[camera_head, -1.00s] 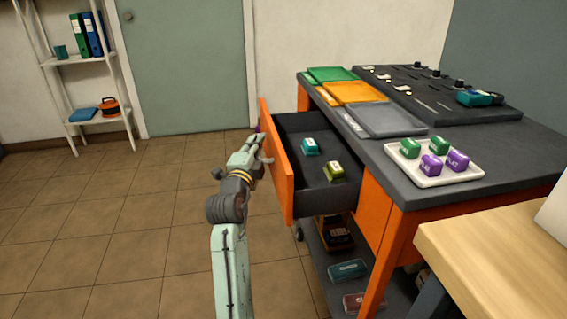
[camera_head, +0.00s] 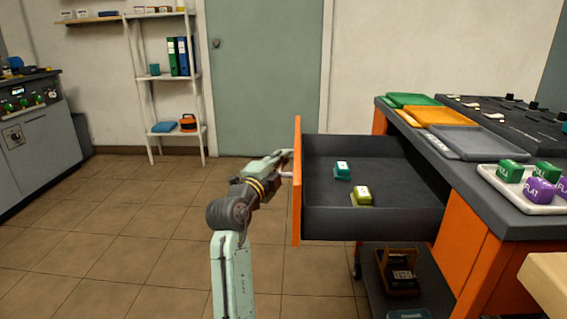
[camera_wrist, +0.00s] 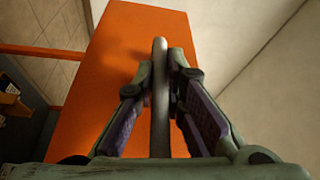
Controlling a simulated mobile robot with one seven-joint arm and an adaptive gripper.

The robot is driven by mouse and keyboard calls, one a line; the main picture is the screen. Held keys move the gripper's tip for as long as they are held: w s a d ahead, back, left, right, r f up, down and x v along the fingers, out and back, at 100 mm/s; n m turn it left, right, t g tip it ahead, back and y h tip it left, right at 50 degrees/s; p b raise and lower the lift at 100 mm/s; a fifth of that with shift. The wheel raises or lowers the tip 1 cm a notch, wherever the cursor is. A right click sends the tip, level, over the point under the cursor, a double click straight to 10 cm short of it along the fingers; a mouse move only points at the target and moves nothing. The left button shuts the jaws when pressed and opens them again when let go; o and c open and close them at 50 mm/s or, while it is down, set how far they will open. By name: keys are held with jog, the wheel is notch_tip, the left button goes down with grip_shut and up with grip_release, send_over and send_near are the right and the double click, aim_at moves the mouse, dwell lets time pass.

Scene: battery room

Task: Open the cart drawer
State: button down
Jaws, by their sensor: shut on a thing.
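The cart drawer (camera_head: 330,222) is pulled well out from the cart (camera_head: 466,262) toward the left. Its orange front (camera_head: 297,215) stands upright, and the dark tray inside is open to view. A teal battery (camera_head: 342,170) and a yellow-green battery (camera_head: 361,195) lie in it. My gripper (camera_head: 287,162) is at the outer side of the drawer front. In the wrist view my gripper (camera_wrist: 160,80) is shut on the grey bar handle (camera_wrist: 160,100), with the orange front just beyond it. In the head view the handle is mostly hidden by the fingers.
A lower cart shelf holds a crate (camera_head: 398,272). A white shelf (camera_head: 150,110) stands by the door. The tiled floor left of the drawer is clear.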

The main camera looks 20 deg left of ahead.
jog(key=c, duration=1.7)
grip_release()
jog(key=shift+o, duration=0.2)
jog(key=s, duration=1.2)
jog(key=shift+a+f, duration=0.4)
jog(key=shift+f, duration=0.05)
jog(key=shift+r, duration=0.1)
